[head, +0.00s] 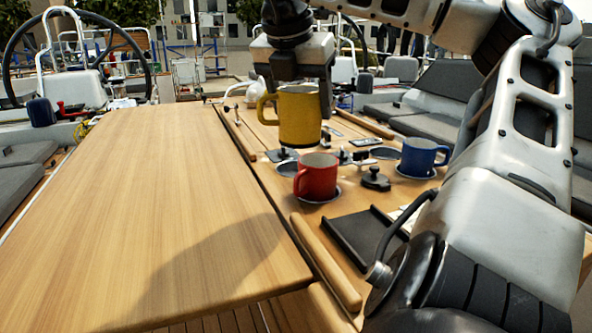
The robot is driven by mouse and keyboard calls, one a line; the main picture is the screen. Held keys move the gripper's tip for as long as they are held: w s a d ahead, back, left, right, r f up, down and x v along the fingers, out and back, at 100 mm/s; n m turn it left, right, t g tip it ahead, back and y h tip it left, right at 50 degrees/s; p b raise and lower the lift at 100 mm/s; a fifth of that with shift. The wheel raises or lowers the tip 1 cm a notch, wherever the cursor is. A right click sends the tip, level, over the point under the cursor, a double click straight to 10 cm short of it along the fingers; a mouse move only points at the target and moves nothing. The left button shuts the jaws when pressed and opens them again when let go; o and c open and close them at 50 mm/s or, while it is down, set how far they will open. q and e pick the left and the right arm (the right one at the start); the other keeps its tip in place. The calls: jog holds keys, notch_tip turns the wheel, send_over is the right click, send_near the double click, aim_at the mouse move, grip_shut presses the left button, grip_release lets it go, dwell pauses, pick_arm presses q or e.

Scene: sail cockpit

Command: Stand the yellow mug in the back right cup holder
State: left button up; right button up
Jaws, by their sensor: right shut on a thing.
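The yellow mug (299,118) hangs upright above the far part of the wooden table, its handle to the left. My right gripper (302,88) comes down from above and is shut on it near the rim. In the picture the mug is above and left of the back right cup holder (386,153), a dark round opening that looks empty. Another empty-looking holder (288,169) lies at the left, below the mug in the picture. My left gripper is out of view.
A red mug (317,178) and a blue mug (420,158) stand in nearer holders. A black knob (375,178) sits between them. A black tray (365,237) lies nearer. The left table leaf (150,210) is clear.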

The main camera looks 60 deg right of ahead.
jog(key=w+d+f+p, duration=0.1)
jog(key=w+d+f, duration=0.1)
jog(key=d+f, duration=0.1)
jog(key=w+d+f+p, duration=0.1)
jog(key=w+d+f, duration=0.1)
jog(key=d+f, duration=0.2)
jog(key=w+d+f+p, duration=0.1)
jog(key=w+d+f, duration=0.2)
jog(key=d+f, duration=0.1)
jog(key=shift+x, duration=0.85)
jog(key=shift+s+f, duration=0.1)
jog(key=shift+f, duration=0.05)
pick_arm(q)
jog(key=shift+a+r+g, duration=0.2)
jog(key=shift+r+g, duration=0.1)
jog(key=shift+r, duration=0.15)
pick_arm(e)
jog(key=shift+f, duration=0.4)
jog(key=o, duration=1)
jog(key=shift+r, duration=0.15)
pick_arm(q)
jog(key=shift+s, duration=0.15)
pick_arm(e)
jog(key=shift+o, duration=0.2)
